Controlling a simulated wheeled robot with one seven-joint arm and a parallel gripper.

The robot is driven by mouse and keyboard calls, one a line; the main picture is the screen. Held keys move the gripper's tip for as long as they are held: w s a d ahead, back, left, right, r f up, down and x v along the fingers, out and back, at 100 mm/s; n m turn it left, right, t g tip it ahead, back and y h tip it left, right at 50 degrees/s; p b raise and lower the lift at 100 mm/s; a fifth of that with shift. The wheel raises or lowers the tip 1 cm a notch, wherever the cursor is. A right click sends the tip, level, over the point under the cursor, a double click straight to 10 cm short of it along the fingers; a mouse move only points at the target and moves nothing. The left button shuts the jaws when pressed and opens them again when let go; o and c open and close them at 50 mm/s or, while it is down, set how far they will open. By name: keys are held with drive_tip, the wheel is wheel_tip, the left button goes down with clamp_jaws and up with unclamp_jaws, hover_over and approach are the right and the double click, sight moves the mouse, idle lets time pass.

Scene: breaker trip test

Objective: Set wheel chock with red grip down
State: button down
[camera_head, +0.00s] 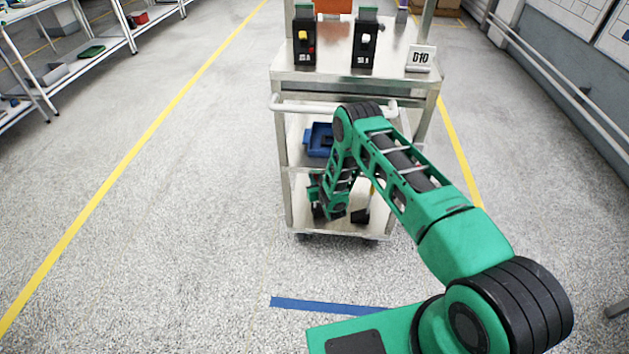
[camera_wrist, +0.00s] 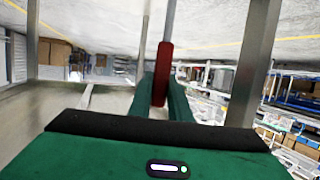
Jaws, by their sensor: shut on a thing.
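The red grip (camera_wrist: 162,72) of the wheel chock sits between the two green fingers of my gripper (camera_wrist: 160,98) in the wrist view, and the gripper is shut on it. A thin grey rod (camera_wrist: 170,20) runs from the grip to the top edge of that view. The chock's body cannot be made out there. In the head view my gripper (camera_head: 322,208) is low at the cart's bottom shelf (camera_head: 345,224), and my arm hides the red grip. Whether the chock touches the shelf cannot be told.
A black item (camera_head: 360,216) with a yellowish upright part stands on the bottom shelf, right of my gripper. A blue bin (camera_head: 319,139) sits on the middle shelf. The cart (camera_head: 340,77) carries two breakers and a D10 sign (camera_head: 421,57) on top. The floor left of the cart is clear.

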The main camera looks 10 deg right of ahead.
drive_tip(key=shift+w+a+f, duration=0.1)
drive_tip(key=shift+w+f, duration=1.4)
drive_tip(key=shift+f, duration=0.15)
drive_tip(key=c, duration=1.6)
unclamp_jaws()
drive_tip(key=shift+s+f, duration=0.1)
drive_tip(key=shift+f, duration=0.15)
drive_tip(key=shift+c, duration=0.2)
drive_tip(key=shift+r, duration=0.1)
drive_tip(key=a+v, duration=0.1)
drive_tip(key=v, duration=1.1)
drive_tip(key=shift+d, duration=0.5)
